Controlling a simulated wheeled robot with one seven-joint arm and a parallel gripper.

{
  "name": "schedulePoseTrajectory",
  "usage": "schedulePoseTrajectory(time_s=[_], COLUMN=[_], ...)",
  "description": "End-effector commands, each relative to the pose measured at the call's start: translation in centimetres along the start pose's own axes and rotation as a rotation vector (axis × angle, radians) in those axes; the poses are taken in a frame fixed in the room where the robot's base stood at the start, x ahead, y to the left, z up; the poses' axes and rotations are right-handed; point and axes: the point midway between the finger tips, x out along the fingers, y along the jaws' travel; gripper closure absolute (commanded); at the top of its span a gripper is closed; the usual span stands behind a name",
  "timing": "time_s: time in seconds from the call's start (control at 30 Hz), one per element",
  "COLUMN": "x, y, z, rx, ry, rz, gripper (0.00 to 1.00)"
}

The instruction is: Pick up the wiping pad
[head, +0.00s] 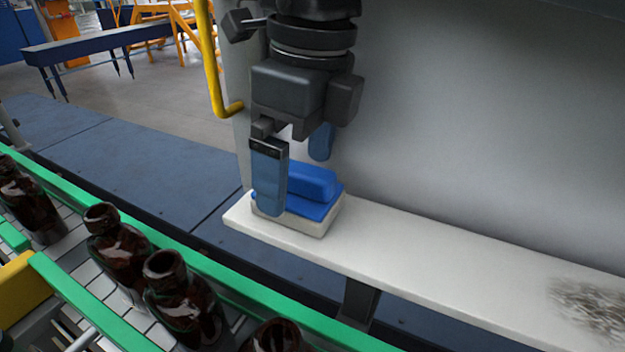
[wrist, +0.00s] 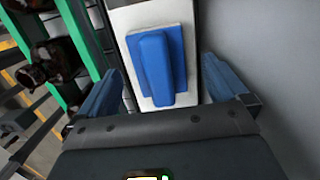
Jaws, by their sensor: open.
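The wiping pad (head: 327,210) is a white block with a blue top plate and a raised blue grip. It lies at the left end of a white shelf in the head view, and it shows between my fingers in the wrist view (wrist: 178,60). My gripper (head: 296,180) is open and points down above the pad. In the head view its near blue finger hides part of the pad's left side. In the wrist view one finger is on each side of the pad, with the raised grip between them. I cannot tell whether a finger touches the pad.
The white shelf (head: 420,255) runs right to a dark smudge (head: 590,305). A grey wall (head: 480,130) stands behind it. Several amber bottles (head: 120,245) stand on a conveyor with green rails (head: 215,275) at the left. A yellow pipe (head: 211,60) stands left of my gripper.

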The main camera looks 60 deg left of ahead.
Motion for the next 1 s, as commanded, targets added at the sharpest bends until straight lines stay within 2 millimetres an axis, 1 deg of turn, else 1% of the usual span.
schedulePoseTrajectory(time_s=[0.1,0.2,0.47,1.0], x=[1.6,2.4,2.7,2.7], y=[0.1,0.1,0.1,0.1], z=[0.1,0.1,0.1,0.1], rx=[0.000,0.000,0.000,0.000], ry=[-0.001,-0.001,-0.001,-0.001], rz=[0.002,0.003,0.000,0.000], gripper=[0.00,0.00,0.00,0.51])
